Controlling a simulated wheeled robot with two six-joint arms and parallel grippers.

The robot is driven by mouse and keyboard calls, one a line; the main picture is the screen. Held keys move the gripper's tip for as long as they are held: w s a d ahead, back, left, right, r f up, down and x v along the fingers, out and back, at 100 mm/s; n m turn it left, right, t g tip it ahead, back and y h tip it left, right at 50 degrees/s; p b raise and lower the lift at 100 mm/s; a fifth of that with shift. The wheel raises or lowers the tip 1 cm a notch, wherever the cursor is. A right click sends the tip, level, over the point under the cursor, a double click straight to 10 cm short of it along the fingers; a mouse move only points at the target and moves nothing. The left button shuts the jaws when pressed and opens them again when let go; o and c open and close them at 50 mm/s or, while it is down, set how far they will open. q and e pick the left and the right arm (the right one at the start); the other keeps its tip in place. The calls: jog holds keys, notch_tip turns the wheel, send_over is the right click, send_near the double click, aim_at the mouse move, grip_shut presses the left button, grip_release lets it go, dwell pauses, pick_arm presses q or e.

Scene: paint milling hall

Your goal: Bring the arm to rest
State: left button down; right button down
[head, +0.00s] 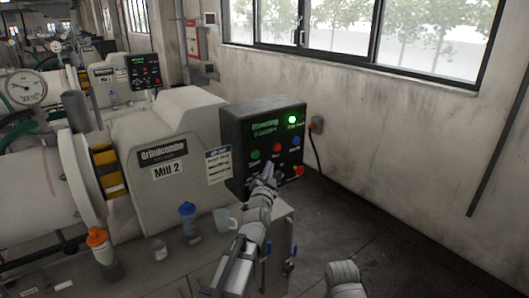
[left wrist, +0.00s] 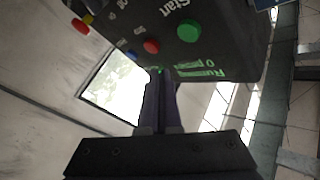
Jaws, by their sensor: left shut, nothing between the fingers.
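My left gripper (head: 266,172) is shut and empty, in front of the lower part of the dark control box (head: 237,130). In the left wrist view its fingers (left wrist: 161,78) lie together, with the box (left wrist: 225,50) beyond them. From this angle I cannot tell whether the fingertips touch the box. The box carries a green start button (head: 255,154), a red button (head: 276,147), a blue button (head: 295,141) and a red knob on yellow (head: 298,171). Its display reads "Running" and a green lamp (head: 292,119) is lit. My right gripper is out of view.
Mill 2 (head: 150,125) stands left of the box. A blue-capped bottle (head: 188,222), a pale mug (head: 225,219) and an orange-capped bottle (head: 102,250) stand in front of it. A cable (head: 314,150) runs down the wall. The floor at right is clear.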

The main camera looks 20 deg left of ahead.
pick_arm(q)
jog(key=s+d+f+m+g+h, duration=0.1)
jog(key=s+d+f+g+h, duration=0.2)
jog(key=s+d+f+g, duration=0.4)
jog(key=s+d+f+g+h, duration=0.2)
jog(key=s+d+f+g, duration=0.15)
jog(key=d+f, duration=0.65)
jog(key=s+f+n+g+y, duration=0.1)
jog(key=s+f+g, duration=0.3)
jog(key=s, duration=0.8)
jog(key=s+a+f+n+g+y, duration=0.1)
jog(key=s+f+n+g+y, duration=0.1)
jog(key=s, duration=0.9)
notch_tip(320, 180, down, 2)
jog(key=g+y, duration=0.1)
jog(key=g, duration=0.2)
jog(key=shift+s, duration=0.4)
